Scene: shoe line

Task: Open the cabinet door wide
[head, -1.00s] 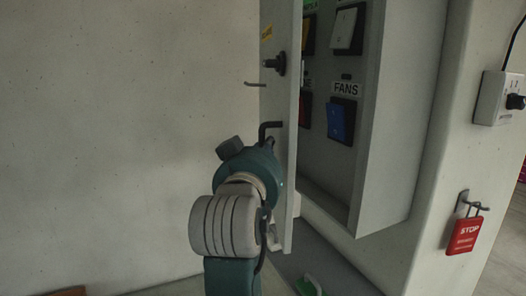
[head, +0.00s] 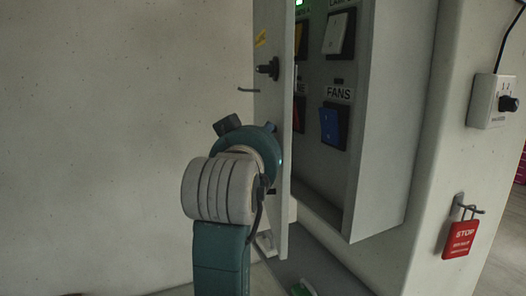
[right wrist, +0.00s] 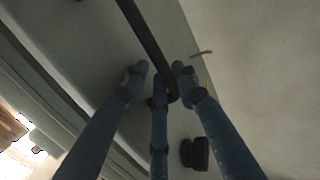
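The grey cabinet door (head: 270,100) stands partly open, turned nearly edge-on in the head view. Its outer face (right wrist: 105,60) shows in the right wrist view. A black bar handle (right wrist: 146,40) crosses that face between the blue fingers of my right gripper (right wrist: 160,72). The fingers are spread around the bar, with gaps visible at the sides. Contact is not clear. In the head view my teal and grey wrist (head: 235,175) is in front of the door and hides the fingers and most of the handle. My left gripper is not in view.
The cabinet (head: 385,130) holds several switches, including a blue one (head: 334,126). A black knob (head: 268,69) and a thin hook (head: 248,90) are by the door. A red STOP tag (head: 461,239) and a control box (head: 492,101) are at right. Left of the door is bare wall.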

